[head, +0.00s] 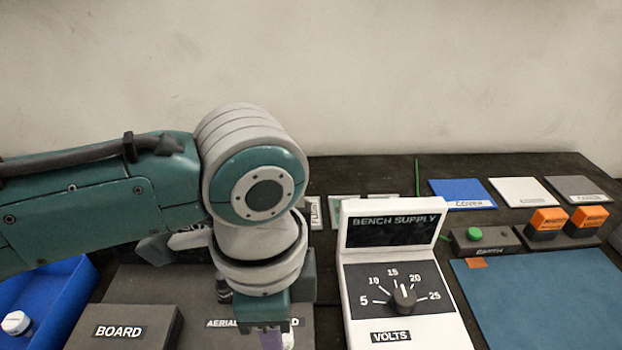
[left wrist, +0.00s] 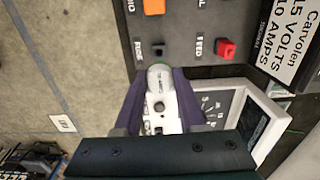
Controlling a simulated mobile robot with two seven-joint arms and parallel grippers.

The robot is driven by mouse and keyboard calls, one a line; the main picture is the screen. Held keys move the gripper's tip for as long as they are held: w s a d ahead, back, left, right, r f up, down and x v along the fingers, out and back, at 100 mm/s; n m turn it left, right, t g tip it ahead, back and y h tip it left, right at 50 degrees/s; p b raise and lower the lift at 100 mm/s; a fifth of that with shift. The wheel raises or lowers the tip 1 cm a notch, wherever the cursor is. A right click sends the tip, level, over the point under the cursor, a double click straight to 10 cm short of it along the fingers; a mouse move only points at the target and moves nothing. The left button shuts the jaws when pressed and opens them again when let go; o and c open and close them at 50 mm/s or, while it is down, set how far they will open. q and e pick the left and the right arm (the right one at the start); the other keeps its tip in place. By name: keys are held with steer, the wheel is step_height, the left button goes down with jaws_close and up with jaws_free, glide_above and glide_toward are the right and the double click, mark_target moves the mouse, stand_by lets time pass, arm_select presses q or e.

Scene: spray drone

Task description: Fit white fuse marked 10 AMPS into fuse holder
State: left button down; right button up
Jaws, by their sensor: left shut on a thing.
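My left gripper (left wrist: 161,98) has its purple fingers shut on a white cylindrical fuse (left wrist: 160,82) with small dark print, partly readable as AMPS. The fuse points toward a grey board (left wrist: 185,20). A small dark fitting (left wrist: 158,49) beside the FUSE label (left wrist: 138,50) appears to be the fuse holder. The fuse tip is very close to it; I cannot tell whether they touch. In the head view, my arm hides most of the board, and the gripper (head: 273,340) shows only at the bottom edge. My right gripper is not in view.
The board has a red switch (left wrist: 226,48) and an orange one (left wrist: 154,6). The bench supply (head: 393,280) stands close to the right of my gripper. A blue tray (head: 65,290) lies left; a blue mat (head: 545,300) lies right.

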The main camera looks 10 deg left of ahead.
arm_select(q)
steer(key=shift+s+f, duration=0.1)
steer(key=shift+f, duration=0.05)
steer(key=shift+r+p, duration=0.2)
steer(key=shift+p, duration=0.2)
step_height(320, 180, down, 6)
steer(key=b, duration=0.4)
steer(key=shift+b, duration=0.3)
stand_by(0.5)
steer(key=shift+p, duration=0.7)
stand_by(0.8)
steer(key=shift+f+b, duration=1.2)
steer(key=shift+f, duration=0.5)
steer(key=shift+c, duration=2.1)
jaws_free()
